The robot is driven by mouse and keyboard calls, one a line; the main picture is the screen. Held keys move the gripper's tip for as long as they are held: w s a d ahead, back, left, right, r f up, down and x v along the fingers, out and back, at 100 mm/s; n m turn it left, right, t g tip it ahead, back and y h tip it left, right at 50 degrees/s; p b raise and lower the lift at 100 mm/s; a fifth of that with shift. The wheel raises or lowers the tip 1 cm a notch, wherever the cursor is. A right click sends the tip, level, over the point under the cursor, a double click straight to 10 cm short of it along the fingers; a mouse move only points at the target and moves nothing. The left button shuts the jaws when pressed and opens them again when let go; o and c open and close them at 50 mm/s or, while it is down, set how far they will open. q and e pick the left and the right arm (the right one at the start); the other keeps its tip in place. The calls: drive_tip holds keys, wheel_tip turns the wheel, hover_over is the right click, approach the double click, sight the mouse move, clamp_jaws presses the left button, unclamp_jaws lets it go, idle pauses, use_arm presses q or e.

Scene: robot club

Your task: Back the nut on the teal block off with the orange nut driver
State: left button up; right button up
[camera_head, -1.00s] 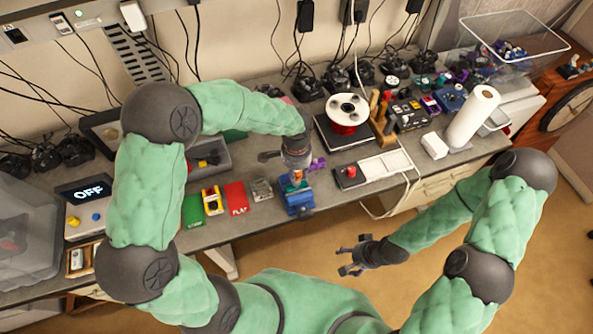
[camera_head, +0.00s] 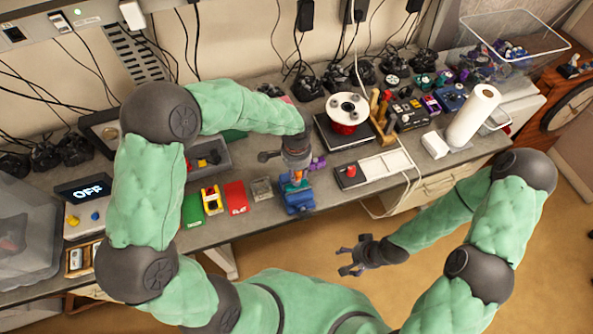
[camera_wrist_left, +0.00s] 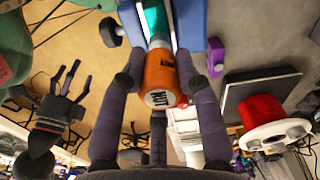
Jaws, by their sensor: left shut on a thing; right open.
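My left gripper (camera_head: 297,172) points down over the blue vise (camera_head: 298,202) at the front edge of the bench. It is shut on the orange nut driver (camera_wrist_left: 160,77), with a finger on either side in the left wrist view. The teal block (camera_wrist_left: 154,18) is held between the blue jaws of the vise, just beyond the driver's far end. The driver lines up with the block; the nut is hidden, so I cannot tell whether the driver is seated on it. My right gripper (camera_head: 354,262) is open and empty, in front of the bench over the floor.

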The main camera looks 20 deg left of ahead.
use_arm(q)
drive_tip(key=shift+f+b, duration=0.55)
drive_tip(key=shift+b, duration=0.05)
idle(1.5)
drive_tip(key=o, duration=1.8)
drive_tip(key=shift+c, duration=0.2)
